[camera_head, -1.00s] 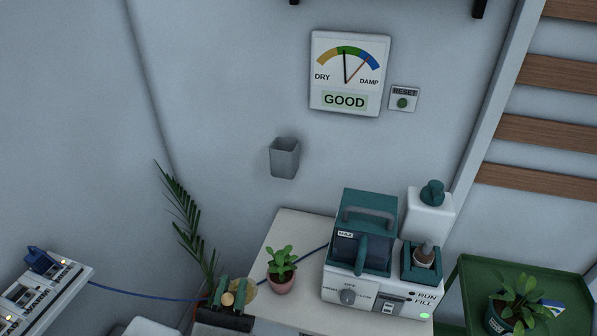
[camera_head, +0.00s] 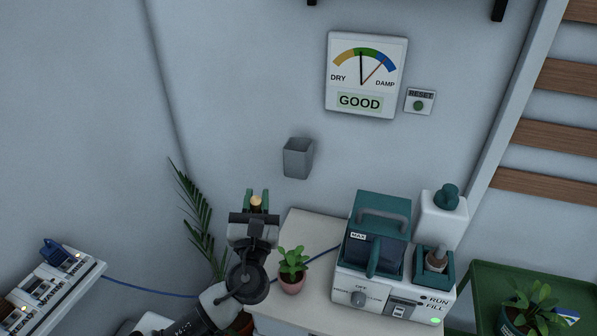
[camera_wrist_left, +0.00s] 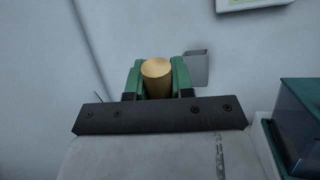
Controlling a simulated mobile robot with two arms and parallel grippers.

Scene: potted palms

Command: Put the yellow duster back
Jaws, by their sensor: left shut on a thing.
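My left gripper (camera_head: 256,198) is shut on the yellow duster (camera_head: 256,204). Only a short, tan-yellow rounded end of the duster shows between the green fingers; the rest is hidden. In the left wrist view the duster (camera_wrist_left: 157,80) shows as a yellow cylinder between the two fingers. A grey open-topped holder (camera_head: 297,159) is fixed to the wall, up and to the right of the gripper in the head view. The holder (camera_wrist_left: 196,67) also shows just right of the fingers in the wrist view. The duster is apart from it in the head view. My right gripper is out of view.
A small potted plant (camera_head: 292,268) stands on the white cabinet (camera_head: 306,225), close right of my left wrist. A teal and white machine (camera_head: 378,250) stands beside it. A palm (camera_head: 199,220) is left of my arm. The wall around the holder is clear.

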